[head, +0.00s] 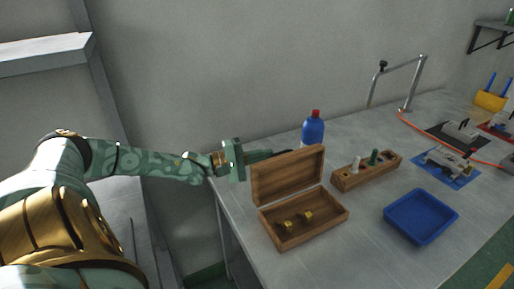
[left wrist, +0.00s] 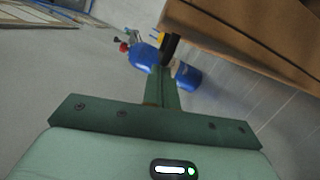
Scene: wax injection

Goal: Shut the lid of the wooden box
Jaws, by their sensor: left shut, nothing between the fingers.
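The wooden box (head: 303,234) stands on the table with its lid (head: 287,175) raised, leaning slightly back from upright. Small brass-coloured pieces (head: 299,218) lie inside it. My left gripper (head: 284,152) is shut and empty, reaching in from the left behind the lid near its top edge. Its fingertips are partly hidden by the lid in the head view. In the left wrist view the fingers (left wrist: 168,50) are together, close beside the wooden lid (left wrist: 250,35); I cannot tell whether they touch it. My right gripper is not in view.
A blue bottle with a red cap (head: 313,131) stands behind the box. A wooden block with pegs (head: 367,172) and a blue tray (head: 421,215) are to the right. The table (head: 355,250) is clear in front of the tray. A wall is behind.

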